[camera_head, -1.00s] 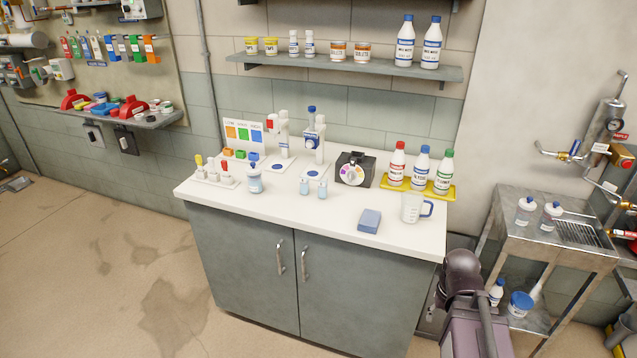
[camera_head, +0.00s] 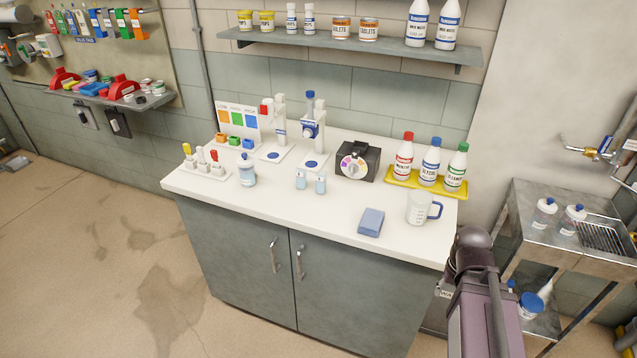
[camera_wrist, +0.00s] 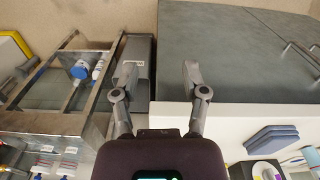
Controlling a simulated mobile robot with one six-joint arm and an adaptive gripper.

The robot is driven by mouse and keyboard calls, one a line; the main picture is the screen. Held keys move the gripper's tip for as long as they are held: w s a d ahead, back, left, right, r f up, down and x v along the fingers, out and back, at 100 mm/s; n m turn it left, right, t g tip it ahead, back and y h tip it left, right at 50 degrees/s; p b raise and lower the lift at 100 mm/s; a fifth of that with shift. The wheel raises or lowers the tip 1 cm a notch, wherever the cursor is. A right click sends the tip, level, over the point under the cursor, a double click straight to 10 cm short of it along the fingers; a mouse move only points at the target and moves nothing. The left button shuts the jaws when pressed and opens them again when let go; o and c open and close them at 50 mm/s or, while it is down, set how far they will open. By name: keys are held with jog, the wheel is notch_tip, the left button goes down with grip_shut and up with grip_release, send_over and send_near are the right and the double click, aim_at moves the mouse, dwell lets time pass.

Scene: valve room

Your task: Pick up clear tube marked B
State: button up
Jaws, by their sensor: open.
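Two small clear tubes with bluish contents stand upright side by side on the white counter in the head view, a left tube (camera_head: 300,180) and a right tube (camera_head: 320,184). Their markings are too small to read, so I cannot tell which is B. My gripper (camera_wrist: 160,82) shows in the wrist view, its two fingers spread apart with nothing between them. It is near the counter's end by the metal cart, well away from the tubes. In the head view only my arm shows at lower right, and the gripper is hidden.
Behind the tubes are stands with blue discs (camera_head: 310,160) and a black dial box (camera_head: 357,162). A capped bottle (camera_head: 247,171) stands left. The front middle of the counter is clear.

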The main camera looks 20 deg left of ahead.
jog(key=shift+o, duration=0.2)
jog(key=shift+d, duration=0.3)
